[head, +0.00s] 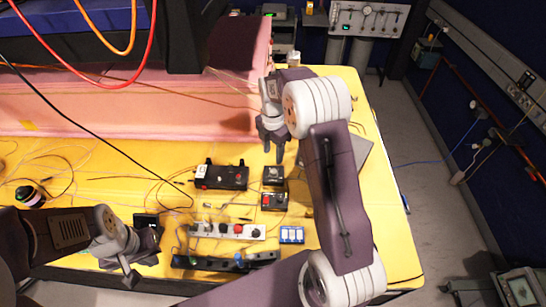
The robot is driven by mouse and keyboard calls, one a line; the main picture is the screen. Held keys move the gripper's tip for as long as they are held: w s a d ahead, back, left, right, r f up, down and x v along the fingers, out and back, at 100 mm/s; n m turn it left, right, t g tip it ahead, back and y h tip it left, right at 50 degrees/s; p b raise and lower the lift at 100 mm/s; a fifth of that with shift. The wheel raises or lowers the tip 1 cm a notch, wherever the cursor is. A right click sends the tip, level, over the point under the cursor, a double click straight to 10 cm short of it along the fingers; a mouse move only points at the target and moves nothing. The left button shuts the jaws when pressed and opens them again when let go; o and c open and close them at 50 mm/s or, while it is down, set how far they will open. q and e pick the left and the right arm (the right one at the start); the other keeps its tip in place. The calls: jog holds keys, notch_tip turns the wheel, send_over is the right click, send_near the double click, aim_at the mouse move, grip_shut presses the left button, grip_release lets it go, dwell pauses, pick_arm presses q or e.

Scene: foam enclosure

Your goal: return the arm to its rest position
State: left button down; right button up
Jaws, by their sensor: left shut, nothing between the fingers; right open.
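My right arm reaches up and forward over the right part of the yellow table. Its gripper (274,152) points down above the table, near the pink foam wall, open with nothing seen in it. Small black boxes lie below it in the picture. My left arm comes in low from the left. Its gripper (130,277) is shut and empty over the front left of the table, left of the black strip. Both gripper tips are small in this view, and my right arm's links hide part of the table's right side.
The yellow table (112,185) holds a black box (222,178), small black boxes (273,175) (274,201), a white power strip (227,231), a black strip (225,262) and a blue-white pack (291,235). Loose cables cover the left. Pink foam (130,115) stands behind. Floor (440,215) is open at right.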

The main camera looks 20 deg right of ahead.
dwell(0.3)
jog(key=s+a+r+m+t+b, duration=0.1)
jog(key=s+a+r+m+b, duration=0.25)
jog(key=s, duration=0.65)
jog(key=s+a+f+m, duration=0.1)
jog(key=s+f+m, duration=0.1)
jog(key=s+m, duration=0.3)
jog(key=s+a+f+m+p, duration=0.1)
jog(key=s+f+m, duration=0.2)
jog(key=m, duration=1)
jog(key=shift+s+f+p, duration=0.2)
jog(key=shift+s+p, duration=0.1)
jog(key=shift+s, duration=0.8)
jog(key=shift+a+m, duration=0.1)
jog(key=shift+m, duration=0.15)
